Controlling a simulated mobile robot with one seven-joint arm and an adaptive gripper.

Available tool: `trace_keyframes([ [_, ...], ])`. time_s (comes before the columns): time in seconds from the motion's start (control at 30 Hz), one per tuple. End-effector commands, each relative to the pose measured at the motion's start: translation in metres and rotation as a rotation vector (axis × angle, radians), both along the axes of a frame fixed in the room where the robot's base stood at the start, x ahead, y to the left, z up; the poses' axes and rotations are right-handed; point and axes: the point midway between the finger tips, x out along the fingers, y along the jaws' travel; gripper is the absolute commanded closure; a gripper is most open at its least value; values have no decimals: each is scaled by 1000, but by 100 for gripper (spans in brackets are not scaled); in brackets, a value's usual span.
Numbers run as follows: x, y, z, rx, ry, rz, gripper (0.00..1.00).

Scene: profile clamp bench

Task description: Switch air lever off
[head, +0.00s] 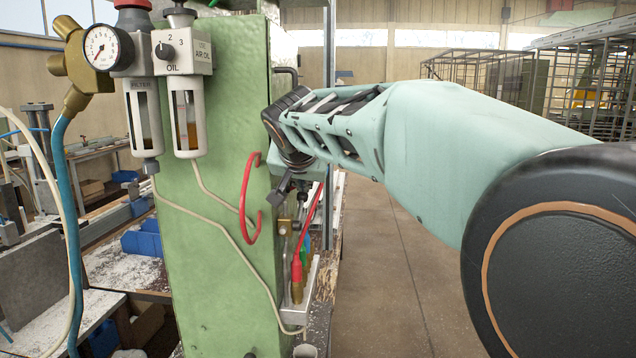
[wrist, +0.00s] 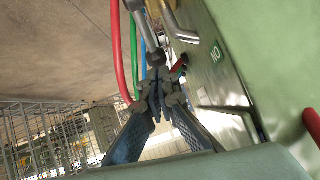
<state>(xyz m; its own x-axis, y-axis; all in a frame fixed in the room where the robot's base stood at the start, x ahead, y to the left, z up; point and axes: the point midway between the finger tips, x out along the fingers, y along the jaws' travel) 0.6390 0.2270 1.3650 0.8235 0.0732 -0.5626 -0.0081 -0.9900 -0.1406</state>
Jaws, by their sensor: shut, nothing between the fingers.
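The green machine column (head: 215,230) fills the middle of the head view; its side face also shows at the right of the wrist view (wrist: 255,60). An ON label (wrist: 215,51) appears upside down on that face. Beside it is a bent silver metal bar (wrist: 184,30), which may be the air lever, and a small red part (wrist: 180,64) sits close to my fingertips. I cannot tell which is the lever's handle. My gripper (wrist: 156,88) is shut and empty, its tips near these parts. In the head view my gripper (head: 291,190) hangs beside the column's right side, partly hiding the fittings.
Red, green and blue hoses (wrist: 121,60) run close to my fingers. A red hose loop (head: 247,205) stands out from the column. Red and green connectors (head: 297,275) stand on a small ledge below. A gauge (head: 103,46) and filter units are at upper left. Floor at right is clear.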

Motion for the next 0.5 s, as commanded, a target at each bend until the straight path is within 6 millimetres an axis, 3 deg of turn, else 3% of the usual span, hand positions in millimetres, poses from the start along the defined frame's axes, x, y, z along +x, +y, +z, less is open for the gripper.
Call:
trace_keyframes([
  [0.5,5,0,-3,0,0,0,100],
])
